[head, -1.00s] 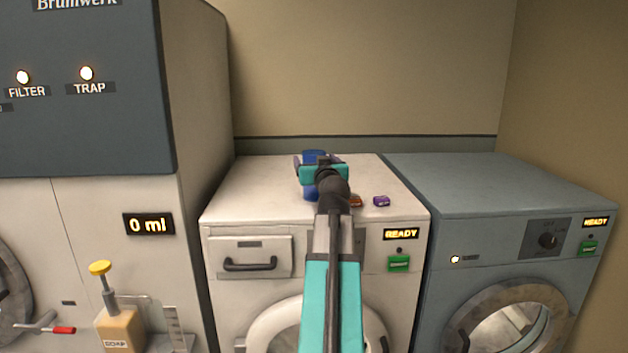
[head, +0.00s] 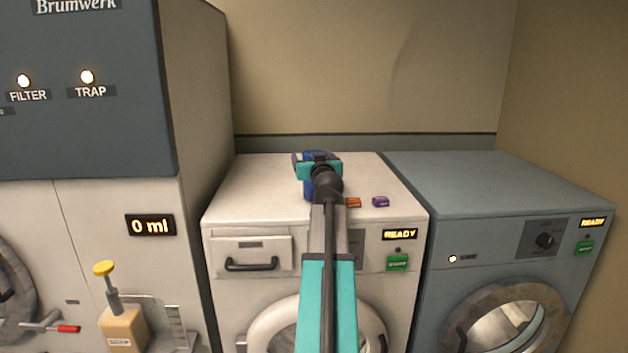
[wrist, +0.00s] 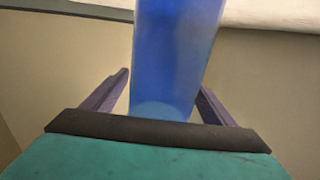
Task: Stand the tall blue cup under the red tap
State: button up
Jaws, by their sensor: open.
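The tall blue cup (head: 309,188) stands on top of the white washing machine (head: 258,180), partly hidden behind my gripper in the head view. In the wrist view the blue cup (wrist: 175,60) rises between the two fingers of my gripper (wrist: 165,95). The fingers are open, with a gap showing on the left side; on the right the cup is close to the finger. In the head view my gripper (head: 317,160) is at the cup. The red-handled tap (head: 50,327) is at the lower left, on the front of the large machine.
An orange block (head: 353,202) and a purple block (head: 381,202) lie on the white machine, right of the cup. A soap pump bottle (head: 122,328) stands right of the tap. A grey-blue machine (head: 480,180) with a clear top stands at right.

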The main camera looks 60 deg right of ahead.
dwell(0.3)
jog(key=c, duration=1.6)
jog(key=shift+r, duration=0.15)
notch_tip(320, 180, up, 3)
jog(key=shift+r+b, duration=0.1)
jog(key=shift+b, duration=0.7)
jog(key=b+v, duration=0.1)
jog(key=v, duration=0.4)
jog(key=r+b+v, duration=0.1)
jog(key=v, duration=0.4)
jog(key=w+a+b+v, duration=0.1)
jog(key=b+v, duration=0.1)
jog(key=v, duration=0.4)
jog(key=shift+w+r, duration=0.1)
jog(key=shift+r, duration=0.2)
